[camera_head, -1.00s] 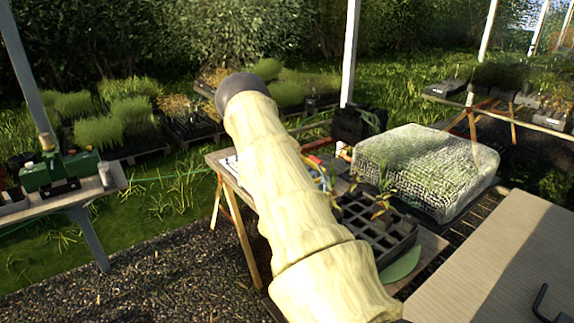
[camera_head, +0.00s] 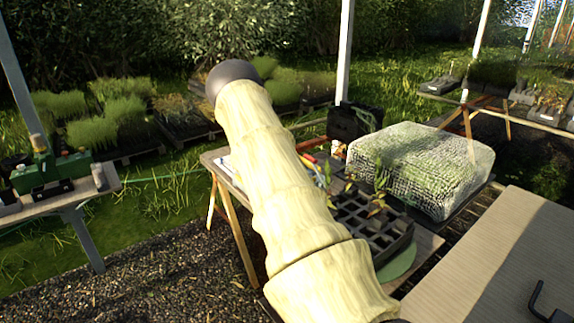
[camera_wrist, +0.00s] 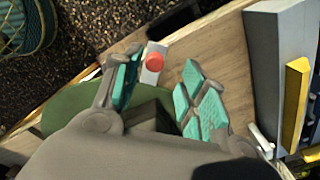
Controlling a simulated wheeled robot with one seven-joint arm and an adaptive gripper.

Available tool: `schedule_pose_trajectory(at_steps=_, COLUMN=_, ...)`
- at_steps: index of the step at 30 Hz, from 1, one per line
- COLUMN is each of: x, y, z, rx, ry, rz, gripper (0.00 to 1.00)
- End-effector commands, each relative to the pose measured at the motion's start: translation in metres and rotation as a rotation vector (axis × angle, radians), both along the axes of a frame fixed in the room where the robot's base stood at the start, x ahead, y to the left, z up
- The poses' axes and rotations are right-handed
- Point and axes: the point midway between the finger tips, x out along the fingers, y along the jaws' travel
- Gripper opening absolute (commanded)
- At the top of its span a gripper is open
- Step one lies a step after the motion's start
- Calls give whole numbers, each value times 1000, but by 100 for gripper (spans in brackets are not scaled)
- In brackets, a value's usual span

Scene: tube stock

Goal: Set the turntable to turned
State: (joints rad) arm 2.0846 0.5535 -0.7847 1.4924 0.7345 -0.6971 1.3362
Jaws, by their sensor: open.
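In the head view my arm hides the gripper and part of the table.
A mesh-covered block of plants (camera_head: 421,165) stands on the table's right side. Young plants (camera_head: 374,190) rise by the tray. A broad board (camera_head: 490,262) is at the front right. In the wrist view, a grey panel (camera_wrist: 280,75) and a yellow bar (camera_wrist: 294,105) stand at right.

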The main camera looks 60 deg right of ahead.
Motion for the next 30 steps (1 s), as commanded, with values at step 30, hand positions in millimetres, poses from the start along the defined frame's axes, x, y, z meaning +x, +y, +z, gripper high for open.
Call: schedule_pose_trajectory(at_steps=30, x=-1, y=-7, z=84, rx=4, ry=0, rz=-1, gripper=42)
